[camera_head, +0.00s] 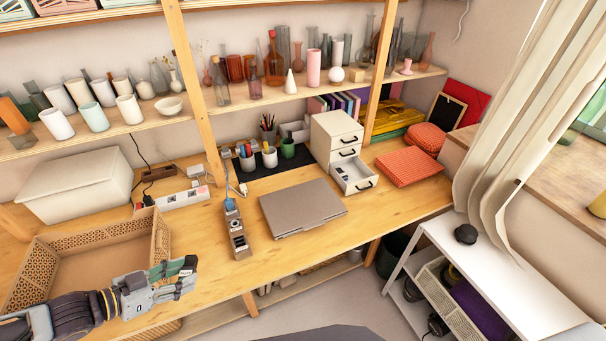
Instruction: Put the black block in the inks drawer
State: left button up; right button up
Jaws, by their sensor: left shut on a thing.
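My left gripper (184,276) reaches in from the lower left, in front of the wicker crate and above the table's front edge. It is shut on a small dark thing, which I take to be the black block; the fingers hide most of it. A small white drawer cabinet (336,133) stands at the back right of the table. Its lowest drawer (353,184) is pulled open with small dark things inside; the upper drawers are shut. Any label on the drawers is too small to read. My right gripper is not in view.
The wicker crate (160,235) is behind the gripper. Pen cups (269,157) stand left of the cabinet.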

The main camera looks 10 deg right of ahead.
pick_arm(q)
jog(key=shift+w+d+f, duration=0.1)
jog(key=shift+d+f, duration=0.15)
jog(key=shift+d, duration=0.15)
jog(key=w+d+f+n+t+y+b, duration=0.2)
jog(key=w+f+n+t+y+b, duration=0.3)
jog(key=w+f+n+y, duration=0.2)
jog(key=shift+w+d+f+n+y, duration=0.25)
jog(key=shift+w+d+n+y, duration=0.15)
jog(key=shift+w+n+y, duration=0.55)
dwell(1.7)
jog(key=shift+s+f+n+b, duration=0.15)
jog(key=shift+s+n+b, duration=0.1)
jog(key=shift+n+b, duration=0.1)
jog(key=shift+d+f, duration=0.1)
jog(key=shift+f, duration=0.05)
